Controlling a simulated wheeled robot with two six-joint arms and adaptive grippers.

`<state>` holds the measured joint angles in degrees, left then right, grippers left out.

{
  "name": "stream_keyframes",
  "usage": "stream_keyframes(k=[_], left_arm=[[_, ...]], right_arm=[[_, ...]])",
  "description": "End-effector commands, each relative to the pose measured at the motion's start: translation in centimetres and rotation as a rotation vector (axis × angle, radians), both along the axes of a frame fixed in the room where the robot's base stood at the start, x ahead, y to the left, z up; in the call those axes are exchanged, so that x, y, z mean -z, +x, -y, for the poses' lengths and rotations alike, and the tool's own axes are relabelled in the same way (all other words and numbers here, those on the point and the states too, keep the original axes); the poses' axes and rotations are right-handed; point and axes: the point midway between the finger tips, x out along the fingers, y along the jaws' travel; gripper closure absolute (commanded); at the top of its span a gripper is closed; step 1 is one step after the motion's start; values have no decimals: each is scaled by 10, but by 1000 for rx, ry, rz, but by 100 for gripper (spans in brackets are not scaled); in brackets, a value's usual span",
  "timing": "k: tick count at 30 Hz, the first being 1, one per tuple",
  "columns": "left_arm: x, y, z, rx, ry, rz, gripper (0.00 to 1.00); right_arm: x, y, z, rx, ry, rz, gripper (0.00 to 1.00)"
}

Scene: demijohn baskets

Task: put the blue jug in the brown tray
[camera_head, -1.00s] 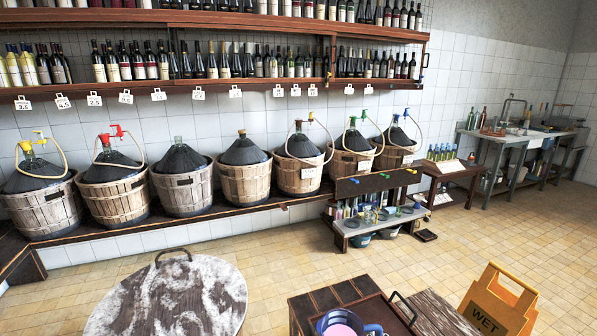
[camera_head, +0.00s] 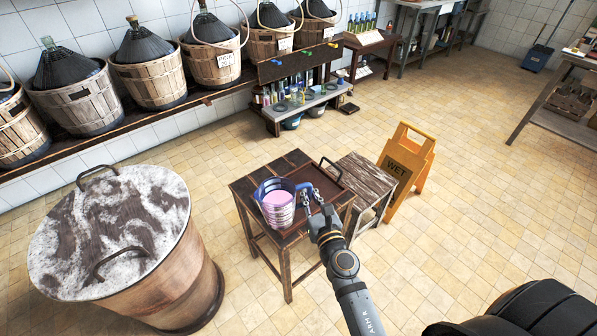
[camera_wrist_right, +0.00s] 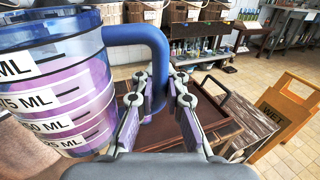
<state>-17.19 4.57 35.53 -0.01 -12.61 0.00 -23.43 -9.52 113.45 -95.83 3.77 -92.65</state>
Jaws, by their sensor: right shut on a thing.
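The blue jug (camera_head: 277,207) is clear with blue rim and handle, measuring marks and pink-purple contents. It is upright at the left part of the brown tray (camera_head: 325,197), which lies on a small dark wooden table. My right gripper (camera_head: 309,192) is shut on the jug's handle, on the jug's right side. In the right wrist view the jug (camera_wrist_right: 55,85) fills the left, and the tray (camera_wrist_right: 205,130) with its black handle lies beyond the fingers. I cannot tell if the jug touches the tray or hangs above it. My left gripper is not in view.
Basketed demijohns line the wall.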

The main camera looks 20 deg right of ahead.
Motion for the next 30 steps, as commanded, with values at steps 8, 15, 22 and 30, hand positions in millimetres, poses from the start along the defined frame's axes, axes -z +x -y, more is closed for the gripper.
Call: stream_keyframes(k=[8, 15, 22, 30], left_arm=[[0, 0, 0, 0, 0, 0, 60], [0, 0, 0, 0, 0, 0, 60], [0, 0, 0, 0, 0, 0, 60], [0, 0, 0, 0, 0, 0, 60]], right_arm=[[1, -2, -1, -4, 4, 0, 100], [15, -15, -5, -22, 7, -6, 100], [24, -26, -3, -12, 6, 0, 100], [27, -30, 0, -1, 2, 5, 100]])
